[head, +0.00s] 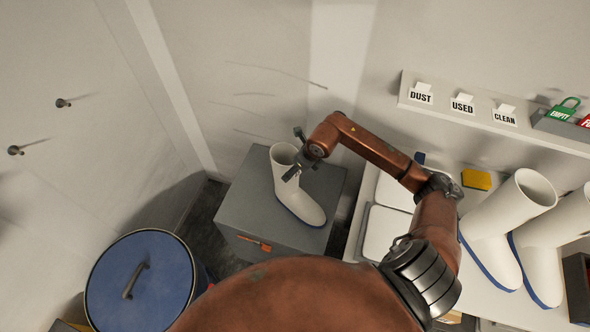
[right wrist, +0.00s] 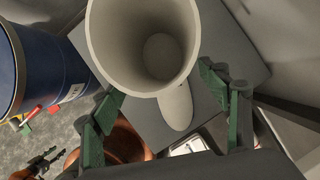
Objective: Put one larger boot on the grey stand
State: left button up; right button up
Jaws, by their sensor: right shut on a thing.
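A white boot (head: 297,195) with a blue sole stands upright on top of the grey stand (head: 240,205), its toe pointing to the lower right. My right gripper (head: 298,160) is shut on the upper shaft of this boot. In the right wrist view I look down into the open boot (right wrist: 176,105), with the green-padded fingers (right wrist: 160,105) on either side of its shaft. Whether the whole sole touches the stand cannot be told. A small dark, jawed shape at the lower left of the right wrist view appears to be my left gripper (right wrist: 40,163); its jaws are unclear.
Two more white boots (head: 507,215) (head: 550,250) stand on the bench at right, near a yellow sponge (head: 477,179). A blue lidded drum (head: 141,280) stands left of the stand. A wall ledge (head: 480,117) carries labels DUST, USED and CLEAN. The wall is close behind the stand.

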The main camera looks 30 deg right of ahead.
jog(key=shift+r, duration=0.15)
jog(key=shift+w, duration=0.1)
jog(key=o, duration=2.1)
jog(key=v, duration=1.2)
